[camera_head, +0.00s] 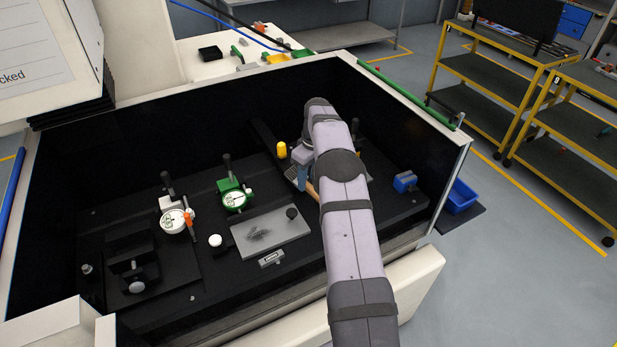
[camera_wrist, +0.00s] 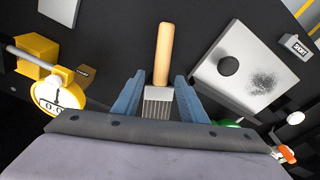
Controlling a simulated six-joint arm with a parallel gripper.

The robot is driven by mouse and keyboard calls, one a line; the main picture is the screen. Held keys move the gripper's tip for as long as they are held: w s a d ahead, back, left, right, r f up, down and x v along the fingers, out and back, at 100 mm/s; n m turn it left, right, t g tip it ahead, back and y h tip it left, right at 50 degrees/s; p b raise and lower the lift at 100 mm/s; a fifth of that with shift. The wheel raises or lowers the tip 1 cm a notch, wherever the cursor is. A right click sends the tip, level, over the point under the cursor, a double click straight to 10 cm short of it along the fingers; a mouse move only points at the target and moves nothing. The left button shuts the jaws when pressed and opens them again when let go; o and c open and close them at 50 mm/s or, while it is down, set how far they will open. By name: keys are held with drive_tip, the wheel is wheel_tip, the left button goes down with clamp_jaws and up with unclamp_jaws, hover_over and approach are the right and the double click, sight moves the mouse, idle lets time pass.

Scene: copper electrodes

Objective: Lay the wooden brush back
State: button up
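The wooden brush (camera_wrist: 164,55) has a light wooden handle and a pale metal head with bristles. My arm hides the rest of the brush. I cannot tell whether the brush touches the surface below.
A grey plate (camera_head: 270,238) with a dark smudge and a black knob lies to the left, a small label block (camera_head: 271,259) before it. A green-framed dial gauge (camera_head: 234,199), a white dial gauge (camera_head: 172,221), a yellow part (camera_head: 282,150) and a blue block (camera_head: 404,181) stand around. Dark walls enclose the bench.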

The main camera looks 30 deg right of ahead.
sight(309, 190)
drive_tip(key=shift+r, duration=0.55)
wheel_tip(309, 190, up, 12)
drive_tip(key=s+b, duration=0.1)
drive_tip(key=shift+s+d, duration=0.2)
drive_tip(key=shift+d, duration=0.1)
drive_tip(key=s+a+f+m, duration=0.1)
drive_tip(key=s+a+m, duration=0.2)
drive_tip(key=s+a, duration=1.1)
drive_tip(key=s+a+f, duration=0.3)
drive_tip(key=s, duration=0.6)
drive_tip(key=s+a+f+m+g, duration=0.1)
drive_tip(key=s+a+f, duration=0.2)
drive_tip(key=s, duration=0.7)
drive_tip(key=shift+s+a+f+h, duration=0.3)
drive_tip(key=shift+a+f, duration=0.1)
drive_tip(key=shift+a, duration=0.2)
